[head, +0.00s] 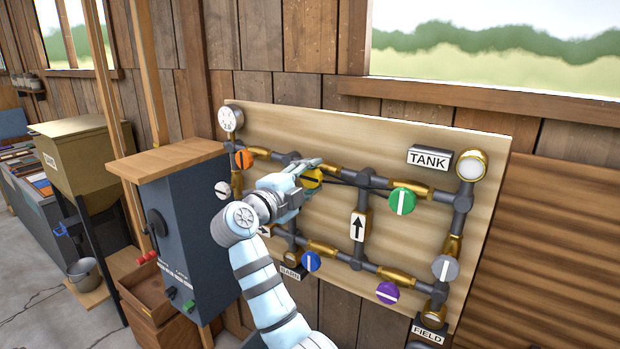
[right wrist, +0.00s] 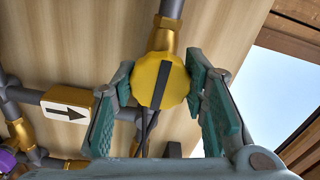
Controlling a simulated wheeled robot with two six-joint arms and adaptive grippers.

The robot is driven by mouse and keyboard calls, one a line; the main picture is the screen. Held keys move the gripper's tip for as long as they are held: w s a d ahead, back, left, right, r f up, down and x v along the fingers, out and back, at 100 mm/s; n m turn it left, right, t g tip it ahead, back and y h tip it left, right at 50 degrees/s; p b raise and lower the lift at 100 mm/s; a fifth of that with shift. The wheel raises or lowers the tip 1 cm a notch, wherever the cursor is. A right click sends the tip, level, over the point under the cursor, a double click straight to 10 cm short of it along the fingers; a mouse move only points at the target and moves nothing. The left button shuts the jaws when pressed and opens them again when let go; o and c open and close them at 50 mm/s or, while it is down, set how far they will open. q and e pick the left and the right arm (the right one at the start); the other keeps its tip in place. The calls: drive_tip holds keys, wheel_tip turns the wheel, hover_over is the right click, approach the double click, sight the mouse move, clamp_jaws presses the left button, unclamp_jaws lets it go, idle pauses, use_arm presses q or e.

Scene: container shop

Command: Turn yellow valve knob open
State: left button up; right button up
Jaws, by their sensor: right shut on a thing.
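The yellow valve knob (head: 313,179) sits on the upper pipe run of a wooden valve board (head: 335,132). My right gripper (head: 306,177) is at the knob and hides part of it in the head view. In the right wrist view the yellow knob (right wrist: 158,82) is round, with a dark stripe across its face that leans slightly from the pipe line. The teal fingers of my right gripper (right wrist: 161,84) stand on either side of it, closed on its edges. My left gripper is not in view.
Other knobs are on the board: orange (head: 244,158), green (head: 402,201), blue (head: 311,261), purple (head: 387,293) and grey (head: 445,268). A TANK sign (head: 430,158) and gauge are at upper right. A dark cabinet (head: 180,240) stands left of the board.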

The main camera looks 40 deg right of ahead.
idle(0.3)
drive_tip(key=o, duration=1.2)
drive_tip(key=shift+a, duration=0.1)
drive_tip(key=v, duration=1.2)
